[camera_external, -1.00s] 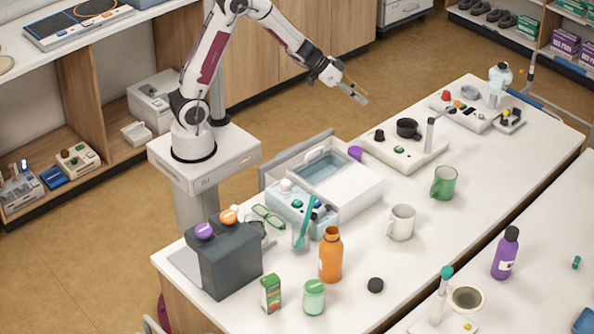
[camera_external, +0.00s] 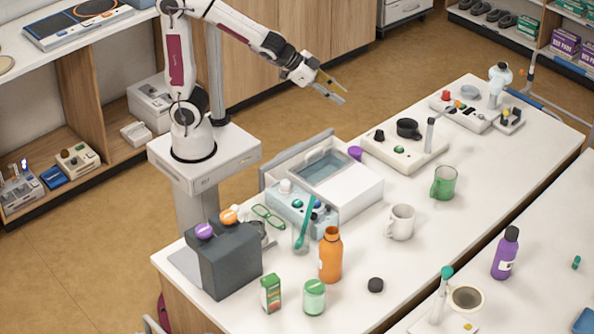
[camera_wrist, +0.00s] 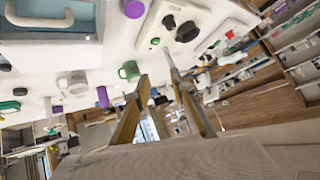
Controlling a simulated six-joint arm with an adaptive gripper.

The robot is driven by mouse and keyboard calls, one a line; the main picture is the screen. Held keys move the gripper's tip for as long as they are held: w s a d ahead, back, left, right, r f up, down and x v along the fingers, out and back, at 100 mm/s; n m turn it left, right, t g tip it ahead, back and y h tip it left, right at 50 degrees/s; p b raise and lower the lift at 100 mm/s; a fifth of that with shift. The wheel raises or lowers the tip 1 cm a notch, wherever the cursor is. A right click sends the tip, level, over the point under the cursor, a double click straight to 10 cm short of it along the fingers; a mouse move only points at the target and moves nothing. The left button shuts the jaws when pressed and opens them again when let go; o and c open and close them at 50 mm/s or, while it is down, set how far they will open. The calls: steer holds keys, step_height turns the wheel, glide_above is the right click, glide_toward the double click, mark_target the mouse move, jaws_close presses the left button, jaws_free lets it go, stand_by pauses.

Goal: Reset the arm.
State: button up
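My gripper (camera_external: 336,90) is in the air above the floor behind the long white table (camera_external: 478,185), clear of everything on it. Its two fingers stand apart with nothing between them. In the wrist view the open fingers (camera_wrist: 158,95) point toward the table, with the green mug (camera_wrist: 128,71) and the white mug (camera_wrist: 72,82) beyond them. My arm rises from its pedestal and bends over toward the table.
On the table stand an orange bottle (camera_external: 330,256), a white mug (camera_external: 400,222), a green mug (camera_external: 444,182), a dark grey box (camera_external: 229,262) and a white device with a blue-grey lid (camera_external: 322,166). A wooden shelf unit (camera_external: 80,95) is at left. Air around the gripper is free.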

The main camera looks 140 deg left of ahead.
steer(key=s+d+m+h, duration=0.2)
steer(key=s+d, duration=0.2)
steer(key=d, duration=0.7)
steer(key=s+d+f+m+h, duration=0.1)
steer(key=s+d, duration=0.3)
steer(key=d, duration=0.6)
steer(key=s+d+m+g+h, duration=0.1)
steer(key=s+d+m+h, duration=0.2)
steer(key=d, duration=0.8)
steer(key=shift+s+d+f+h, duration=0.3)
steer(key=shift+s+h, duration=0.3)
steer(key=shift+s, duration=0.35)
